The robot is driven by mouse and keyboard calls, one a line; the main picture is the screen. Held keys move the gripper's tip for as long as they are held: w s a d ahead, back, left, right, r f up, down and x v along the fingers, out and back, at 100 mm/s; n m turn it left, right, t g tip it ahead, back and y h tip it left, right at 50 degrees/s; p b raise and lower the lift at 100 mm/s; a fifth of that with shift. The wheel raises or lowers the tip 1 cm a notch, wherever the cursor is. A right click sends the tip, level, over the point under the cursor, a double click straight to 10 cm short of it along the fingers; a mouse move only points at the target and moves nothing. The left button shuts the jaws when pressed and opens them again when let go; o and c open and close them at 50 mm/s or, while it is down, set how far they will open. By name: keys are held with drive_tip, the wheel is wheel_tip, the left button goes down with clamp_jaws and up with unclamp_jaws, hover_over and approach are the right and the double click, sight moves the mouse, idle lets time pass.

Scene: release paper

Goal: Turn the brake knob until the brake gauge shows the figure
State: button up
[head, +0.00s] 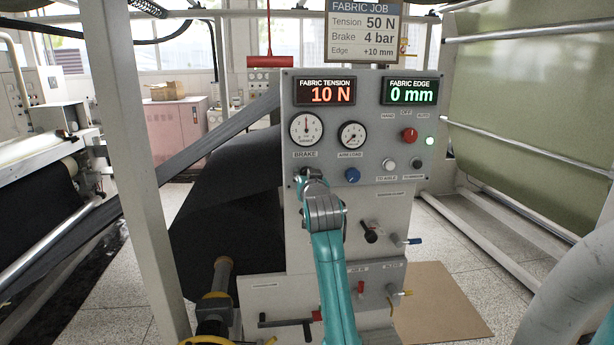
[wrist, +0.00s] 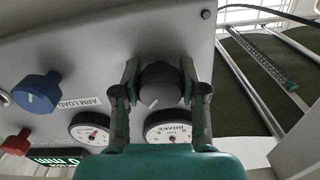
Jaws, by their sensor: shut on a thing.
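In the wrist view my gripper (wrist: 158,100) has its two fingers on either side of the dark brake knob (wrist: 158,80), shut on it. A pale mark line shows on the knob. In the head view my gripper (head: 308,176) is at the panel just below the brake gauge (head: 306,128) and hides the knob. The gauge needle points about straight up; its figures are too small to read. The gauge also shows in the wrist view (wrist: 168,132), partly cut by my gripper. The job card (head: 363,32) reads Tension 50 N, Brake 4 bar, Edge +10 mm.
The arm load gauge (head: 352,135) and blue knob (head: 352,175) are right of my gripper. A red knob (head: 409,135) is farther right. Displays read fabric tension 10 N (head: 325,92) and fabric edge 0 mm (head: 409,92). A dark fabric roll (head: 225,200) lies left of the panel.

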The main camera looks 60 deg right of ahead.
drive_tip(key=m, duration=0.3)
drive_tip(key=shift+m, duration=2.2)
drive_tip(key=o, duration=1.2)
drive_tip(key=shift+c, duration=0.2)
drive_tip(key=v, duration=1.2)
